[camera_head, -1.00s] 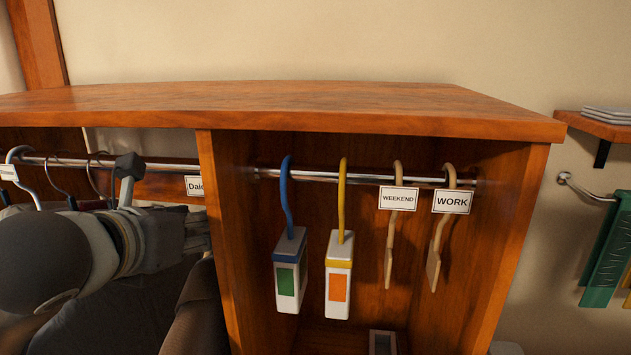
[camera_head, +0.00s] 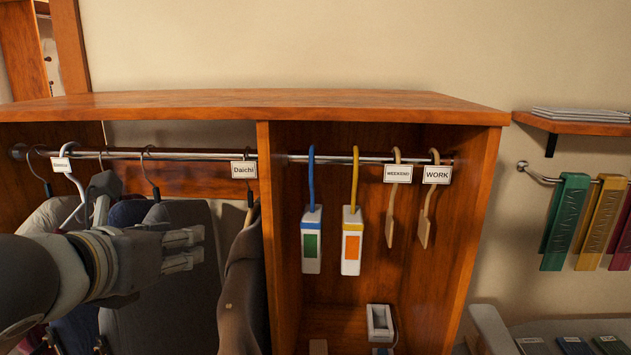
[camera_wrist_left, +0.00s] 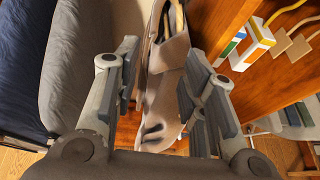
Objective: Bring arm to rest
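My left arm reaches in from the left in the head view. Its gripper (camera_head: 188,249) is in front of the hanging jackets, left of the brown jacket (camera_head: 243,285). In the left wrist view the gripper (camera_wrist_left: 162,66) has its fingers spread apart with nothing held. The brown jacket (camera_wrist_left: 165,95) shows beyond and between the fingers; I cannot tell whether they touch it. My right arm and gripper are not in view.
The wooden closet (camera_head: 263,225) has a hanging rod (camera_head: 205,156) with a "Daichi" tag (camera_head: 243,170). Blue (camera_head: 311,180) and yellow (camera_head: 355,185) hooked holders hang right of the divider. A wall shelf (camera_head: 575,126) and coloured hanging items (camera_head: 565,222) are farther right.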

